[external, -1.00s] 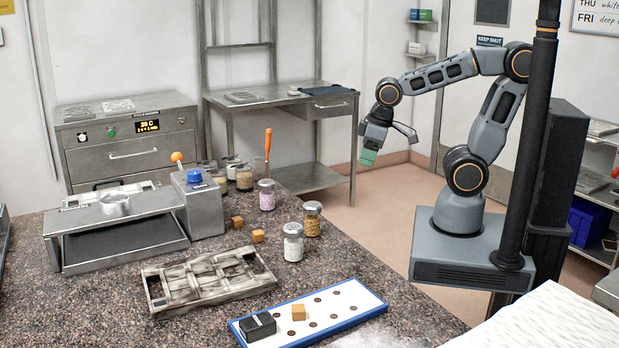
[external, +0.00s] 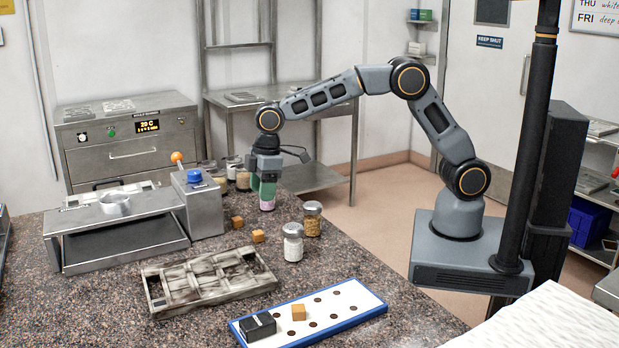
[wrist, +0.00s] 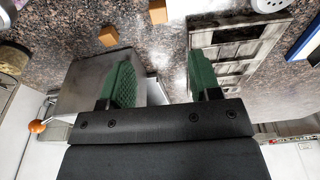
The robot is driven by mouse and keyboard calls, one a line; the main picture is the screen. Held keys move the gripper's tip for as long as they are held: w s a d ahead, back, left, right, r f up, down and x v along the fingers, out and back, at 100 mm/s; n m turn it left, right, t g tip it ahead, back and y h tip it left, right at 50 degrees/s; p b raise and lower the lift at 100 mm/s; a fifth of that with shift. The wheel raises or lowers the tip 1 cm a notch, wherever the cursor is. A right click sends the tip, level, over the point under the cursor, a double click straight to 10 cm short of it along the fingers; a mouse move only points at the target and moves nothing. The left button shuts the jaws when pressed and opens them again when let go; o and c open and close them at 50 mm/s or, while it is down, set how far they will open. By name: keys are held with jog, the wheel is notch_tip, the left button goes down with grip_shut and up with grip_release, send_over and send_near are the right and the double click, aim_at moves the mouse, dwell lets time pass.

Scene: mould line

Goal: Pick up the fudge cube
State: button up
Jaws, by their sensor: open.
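Three tan-brown fudge-like cubes are in view; I cannot tell which one is meant. One cube (external: 237,222) and a second cube (external: 258,236) sit on the dark speckled counter. A third cube (external: 299,312) stands on the blue-edged white board. In the wrist view two cubes show near the top, one cube (wrist: 109,36) left of the jaws' middle and one (wrist: 158,11) nearer the top edge. My gripper (external: 265,190) hangs pointing down above the counter, beyond the two cubes, with green fingers. In the wrist view its jaws (wrist: 161,78) are apart with nothing between them.
A spice jar (external: 312,218) and a white-filled jar (external: 293,242) stand right of the counter cubes. A steel box (external: 200,205) with an orange-knobbed lever is to their left. A worn mould frame (external: 160,296) lies in front. A black block (external: 257,327) sits on the board (external: 350,298).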

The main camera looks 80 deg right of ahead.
send_over(258, 232)
jog(key=f, duration=0.6)
jog(key=shift+s+d+f+p, duration=0.15)
jog(key=shift+s+f+p, duration=0.15)
jog(key=shift+s+p, duration=0.1)
jog(key=shift+w+a+f+p, duration=0.15)
jog(key=shift+f+p, duration=0.3)
jog(key=shift+f, duration=0.9)
jog(key=shift+w+a+f+p, duration=0.15)
jog(key=shift+f+p, duration=0.3)
jog(key=shift+f, duration=0.85)
jog(key=shift+d, duration=0.1)
jog(key=shift+c, duration=0.3)
jog(key=c, duration=0.9)
